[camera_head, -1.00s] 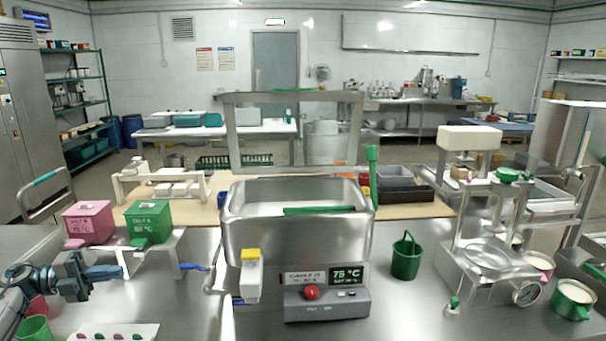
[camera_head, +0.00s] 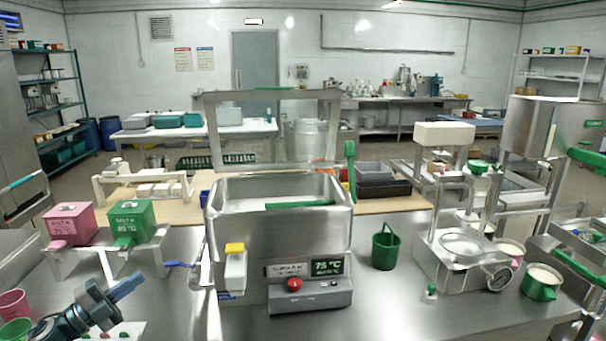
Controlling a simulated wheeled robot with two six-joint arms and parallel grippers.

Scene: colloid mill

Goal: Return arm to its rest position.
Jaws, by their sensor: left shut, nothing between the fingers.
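My left gripper (camera_head: 127,286) is at the lower left, shut and empty, its blue fingers pointing up and to the right. It is above the steel table in front of the pink box (camera_head: 68,222) and green box (camera_head: 133,219) on their white stand, apart from both. My gripper and wrist partly cover a white tray (camera_head: 134,331) with small coloured pieces at the bottom edge. My right gripper is not in view.
A steel tank (camera_head: 240,240) with a raised lid frame and a control panel stands mid-table. A green bucket (camera_head: 386,247) and a white-and-steel mill (camera_head: 462,250) stand to its right. Pink (camera_head: 12,303) and green cups sit at lower left. Bare table lies front right.

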